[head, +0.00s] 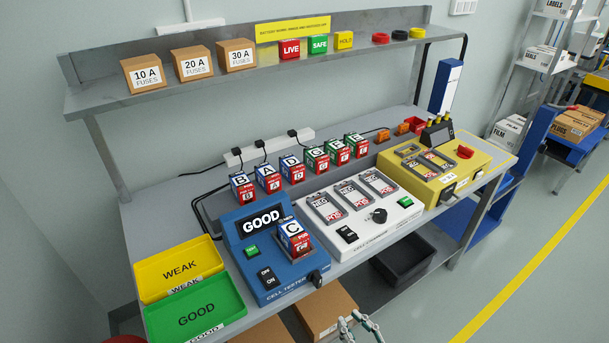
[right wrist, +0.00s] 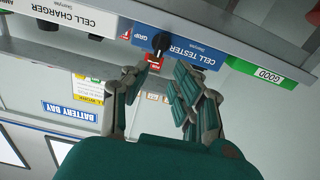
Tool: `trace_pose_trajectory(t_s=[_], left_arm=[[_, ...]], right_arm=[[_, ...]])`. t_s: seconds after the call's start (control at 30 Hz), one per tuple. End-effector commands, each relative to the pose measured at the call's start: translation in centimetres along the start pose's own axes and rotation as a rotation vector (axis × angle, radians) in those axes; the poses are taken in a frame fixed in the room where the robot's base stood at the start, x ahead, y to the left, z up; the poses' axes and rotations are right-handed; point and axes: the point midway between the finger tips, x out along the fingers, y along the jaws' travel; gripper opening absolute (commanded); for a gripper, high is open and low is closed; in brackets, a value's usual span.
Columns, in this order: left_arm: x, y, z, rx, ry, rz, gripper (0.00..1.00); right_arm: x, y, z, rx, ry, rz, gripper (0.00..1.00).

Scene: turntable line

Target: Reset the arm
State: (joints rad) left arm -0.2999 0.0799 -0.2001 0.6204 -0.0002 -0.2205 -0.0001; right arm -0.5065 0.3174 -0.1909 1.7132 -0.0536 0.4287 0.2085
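My right gripper (head: 358,326) shows only by its fingertips at the bottom edge of the head view, in front of the bench. In the right wrist view its fingers (right wrist: 158,90) are spread apart with nothing between them. They are below the front edge of the blue cell tester (right wrist: 185,48). The blue cell tester (head: 272,262) reads GOOD in the head view. A cell marked C (head: 293,236) stands in its slot. My left gripper is not in view.
The yellow WEAK tray (head: 150,283) and green GOOD tray (head: 165,325) are at the left. The white cell charger (head: 385,232) and yellow device (head: 475,168) stand to the right. Several cells line the back. Cardboard boxes (head: 325,298) and a black bin (head: 400,262) are below.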

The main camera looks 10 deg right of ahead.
Motion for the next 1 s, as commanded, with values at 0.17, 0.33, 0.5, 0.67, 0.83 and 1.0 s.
trace_pose_trajectory(t_s=[0.17,0.33,0.5,0.67,0.83,1.0], left_arm=[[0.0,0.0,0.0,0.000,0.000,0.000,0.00],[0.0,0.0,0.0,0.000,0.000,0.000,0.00],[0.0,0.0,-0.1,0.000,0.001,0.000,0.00],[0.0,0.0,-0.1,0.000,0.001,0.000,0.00],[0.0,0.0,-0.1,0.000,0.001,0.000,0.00],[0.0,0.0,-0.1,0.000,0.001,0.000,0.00]], right_arm=[[-0.3,0.3,2.4,0.002,-0.059,0.018,0.26],[-2.6,1.3,12.1,0.008,-0.307,0.081,0.26],[-8.5,0.9,23.8,0.024,-0.649,0.135,0.26],[-16.4,-1.2,32.7,0.051,-0.979,0.152,0.26],[-25.1,-4.5,38.2,0.080,-1.280,0.135,0.26],[-30.1,-6.6,40.1,0.096,-1.445,0.113,0.26]])
